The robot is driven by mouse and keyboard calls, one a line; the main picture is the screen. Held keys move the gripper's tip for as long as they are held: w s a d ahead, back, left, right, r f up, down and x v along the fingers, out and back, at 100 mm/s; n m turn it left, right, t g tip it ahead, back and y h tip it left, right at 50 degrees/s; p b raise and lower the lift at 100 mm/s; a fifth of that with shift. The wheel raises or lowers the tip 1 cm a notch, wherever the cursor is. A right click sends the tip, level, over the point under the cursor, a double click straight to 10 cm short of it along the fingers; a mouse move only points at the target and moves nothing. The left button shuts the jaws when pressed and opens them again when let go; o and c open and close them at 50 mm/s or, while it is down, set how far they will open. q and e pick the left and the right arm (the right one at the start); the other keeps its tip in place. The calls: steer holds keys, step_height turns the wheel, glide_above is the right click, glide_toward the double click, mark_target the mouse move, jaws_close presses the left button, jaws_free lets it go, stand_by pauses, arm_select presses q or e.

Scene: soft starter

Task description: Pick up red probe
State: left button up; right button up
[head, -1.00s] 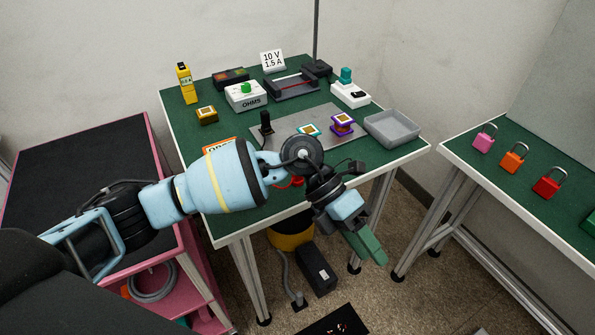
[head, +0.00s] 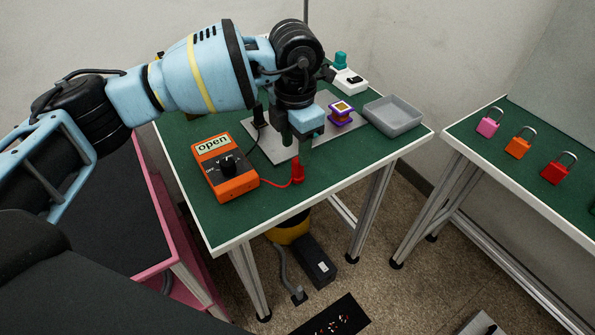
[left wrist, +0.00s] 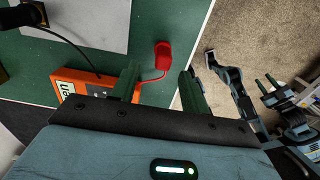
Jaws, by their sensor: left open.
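The red probe (head: 297,172) stands on the green table near its front edge, with a red lead running to the orange meter (head: 226,168), whose display reads "open". In the left wrist view the red probe (left wrist: 163,55) lies ahead of and between the two green fingers. My left gripper (head: 295,148) points down just above and behind the probe in the head view, its fingers apart and empty; it also shows in the left wrist view (left wrist: 160,88).
A grey plate (head: 333,132) carries a purple block (head: 341,113). A grey tray (head: 393,116) sits at the table's right corner. Padlocks, including a red one (head: 558,168), stand on the right table.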

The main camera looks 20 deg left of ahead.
mark_target(298, 165)
arm_select(q)
steer(key=shift+w+f, duration=0.2)
steer(key=shift+f, duration=0.4)
steer(key=shift+s+d+f, duration=0.15)
steer(key=shift+s+f, duration=0.05)
steer(key=shift+f, duration=0.3)
step_height(298, 165, down, 4)
steer(key=shift+d+f, duration=0.1)
jaws_close()
